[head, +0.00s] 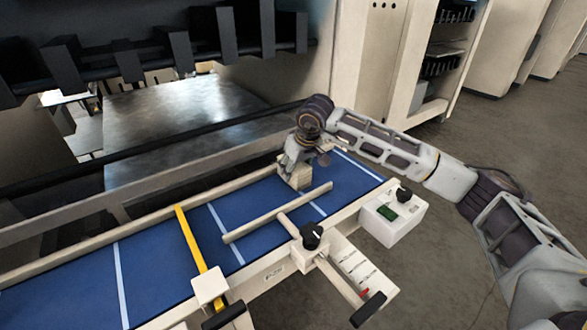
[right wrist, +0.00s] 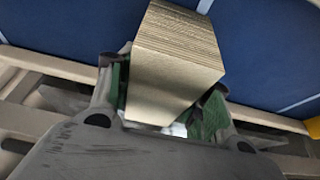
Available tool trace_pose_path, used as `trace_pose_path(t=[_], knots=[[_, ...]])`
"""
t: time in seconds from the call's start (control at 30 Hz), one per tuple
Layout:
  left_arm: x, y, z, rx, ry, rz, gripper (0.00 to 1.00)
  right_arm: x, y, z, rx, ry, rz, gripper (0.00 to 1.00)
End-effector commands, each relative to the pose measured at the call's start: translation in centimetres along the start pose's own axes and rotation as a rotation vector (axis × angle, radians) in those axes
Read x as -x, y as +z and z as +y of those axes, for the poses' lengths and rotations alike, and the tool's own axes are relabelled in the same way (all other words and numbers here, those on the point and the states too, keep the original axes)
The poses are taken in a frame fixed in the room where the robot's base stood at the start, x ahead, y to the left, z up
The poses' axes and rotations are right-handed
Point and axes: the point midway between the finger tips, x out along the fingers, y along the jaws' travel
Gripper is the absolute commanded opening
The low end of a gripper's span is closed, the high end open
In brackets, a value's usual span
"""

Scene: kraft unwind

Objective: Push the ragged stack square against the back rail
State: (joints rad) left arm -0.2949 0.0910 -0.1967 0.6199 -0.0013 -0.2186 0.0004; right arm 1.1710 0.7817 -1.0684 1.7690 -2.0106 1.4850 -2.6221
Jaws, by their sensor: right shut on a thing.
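The stack (head: 299,180) is a small tan block of thin sheets on the blue belt near its far edge. In the right wrist view the stack (right wrist: 178,62) shows fine layered edges that look fairly even. My right gripper (head: 294,166) reaches down over it, and its green-padded fingers lie on both sides, shut on it. The cream back rail (head: 150,216) runs along the far side of the belt. Whether the stack touches the rail is hidden by the gripper. My left gripper is not in view.
A cream push bar (head: 280,212) with a black knob (head: 311,235) lies across the belt in front of the stack. A yellow strip (head: 192,243) crosses the belt at left. A control box (head: 391,217) stands at the near right edge. Blue belt is clear between.

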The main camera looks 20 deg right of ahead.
Motion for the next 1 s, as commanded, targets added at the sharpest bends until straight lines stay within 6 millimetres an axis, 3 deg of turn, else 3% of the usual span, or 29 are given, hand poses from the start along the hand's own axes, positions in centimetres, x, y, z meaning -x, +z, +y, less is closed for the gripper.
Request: trace_pose_path(t=[0.47, 0.5, 0.67, 1.0], knots=[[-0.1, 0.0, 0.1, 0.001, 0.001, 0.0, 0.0, 0.0, 0.1, 0.0, 0.0, 0.0, -0.001, 0.26], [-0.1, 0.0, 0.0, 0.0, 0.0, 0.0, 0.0, 0.0, 0.1, 0.0, 0.0, 0.0, -0.001, 0.53], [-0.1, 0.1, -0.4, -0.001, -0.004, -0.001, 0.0, 0.0, 0.1, 0.0, 0.0, 0.0, -0.002, 0.74], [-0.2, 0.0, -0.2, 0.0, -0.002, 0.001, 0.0, -0.1, 0.2, 0.0, 0.0, 0.0, -0.003, 0.75]])
